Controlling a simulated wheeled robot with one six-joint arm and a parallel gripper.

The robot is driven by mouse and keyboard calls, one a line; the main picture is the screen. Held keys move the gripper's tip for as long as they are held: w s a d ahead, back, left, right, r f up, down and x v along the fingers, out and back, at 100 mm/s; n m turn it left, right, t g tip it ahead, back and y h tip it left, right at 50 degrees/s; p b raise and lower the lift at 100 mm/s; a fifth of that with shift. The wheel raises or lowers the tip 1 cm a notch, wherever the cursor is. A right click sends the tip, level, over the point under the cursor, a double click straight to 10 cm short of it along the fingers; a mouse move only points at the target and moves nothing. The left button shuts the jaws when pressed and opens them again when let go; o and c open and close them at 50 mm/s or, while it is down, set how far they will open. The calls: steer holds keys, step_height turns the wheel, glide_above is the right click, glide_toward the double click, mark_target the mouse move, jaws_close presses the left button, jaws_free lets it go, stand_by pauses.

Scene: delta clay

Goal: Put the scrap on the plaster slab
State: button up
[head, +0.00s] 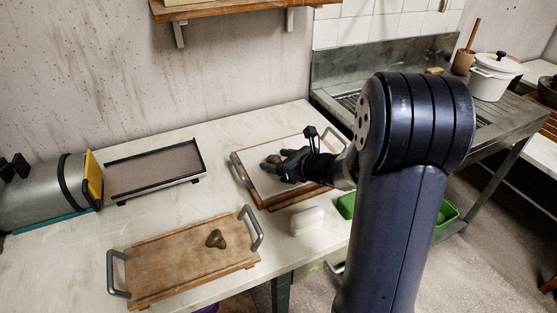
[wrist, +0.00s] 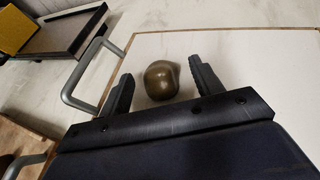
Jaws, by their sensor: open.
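A rounded brown-olive clay lump, the scrap (wrist: 162,80), sits on the white plaster slab (wrist: 240,60) between the fingertips of my gripper (wrist: 158,88). Gaps show on both sides of the lump, and the gripper is open. In the head view the lump (head: 273,159) shows at the tip of my gripper (head: 284,166), over the slab (head: 248,163). The slab has a wooden edge and grey handles, and my arm hides its right part. A second brown lump (head: 216,239), with a knobby shape, lies on the wooden board (head: 165,264) in front.
A black-framed tray (head: 155,172) stands at the back left beside a grey machine (head: 45,190) with a yellow panel. A white block (head: 307,221) lies in front of the slab. A metal sink and a white pot (head: 493,78) are at the right. Bare table lies between the trays.

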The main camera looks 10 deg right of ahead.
steer(key=shift+r, duration=0.2)
steer(key=shift+s+d+r, duration=0.2)
steer(key=shift+s+d, duration=0.05)
steer(key=p+v, duration=0.1)
steer(key=v, duration=1)
steer(key=shift+s+p, duration=0.1)
steer(key=shift+p, duration=0.25)
